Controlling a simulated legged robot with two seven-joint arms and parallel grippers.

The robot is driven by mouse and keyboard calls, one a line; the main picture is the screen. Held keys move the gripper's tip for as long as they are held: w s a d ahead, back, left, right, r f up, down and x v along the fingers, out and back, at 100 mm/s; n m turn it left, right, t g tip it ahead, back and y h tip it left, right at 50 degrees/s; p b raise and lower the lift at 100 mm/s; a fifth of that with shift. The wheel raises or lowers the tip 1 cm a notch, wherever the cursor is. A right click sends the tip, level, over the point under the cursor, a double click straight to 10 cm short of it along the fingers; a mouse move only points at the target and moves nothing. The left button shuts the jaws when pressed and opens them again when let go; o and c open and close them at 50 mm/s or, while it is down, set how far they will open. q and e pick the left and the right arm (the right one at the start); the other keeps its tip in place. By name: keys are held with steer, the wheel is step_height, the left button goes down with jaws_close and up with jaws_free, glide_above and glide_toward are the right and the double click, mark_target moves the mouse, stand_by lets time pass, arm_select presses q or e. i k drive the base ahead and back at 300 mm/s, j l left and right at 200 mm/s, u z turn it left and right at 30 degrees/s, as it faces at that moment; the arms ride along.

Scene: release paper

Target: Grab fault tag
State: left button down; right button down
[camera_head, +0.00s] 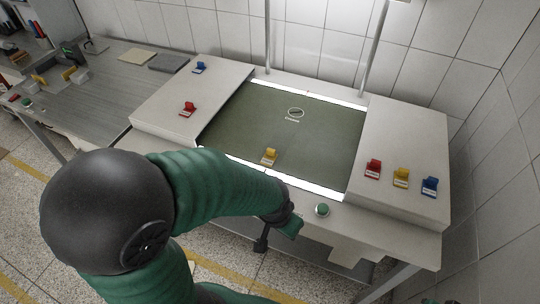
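Several small coloured tags with white labels could be the fault tag; the labels are too small to read. A yellow tag (269,156) stands on the front part of the dark green panel (325,135). A red tag (188,109) and a blue tag (200,67) are on the left white platform. Another red tag (373,168), yellow tag (401,177) and blue tag (430,186) stand in a row on the right platform. My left gripper (277,236) is at the table's front edge, below the panel and apart from all the tags; its opening is unclear.
A green round button (322,209) sits on the front edge, right of my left gripper. Bright light strips border the panel, and two metal posts (373,45) rise behind it. A grey side table (100,85) with small items is at left. A tiled wall closes the back and right.

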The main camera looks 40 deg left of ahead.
mark_target(268, 160)
steer(key=i+j+u, duration=0.2)
steer(key=j, duration=0.25)
steer(key=i+j+u, duration=0.15)
steer(key=j, duration=0.3)
steer(key=i+j+u, duration=0.2)
steer(key=j, duration=0.25)
steer(key=i+j+u, duration=0.15)
steer(key=j, duration=0.25)
steer(key=i+j+u, duration=0.2)
steer(key=j, duration=0.2)
steer(key=i, duration=0.05)
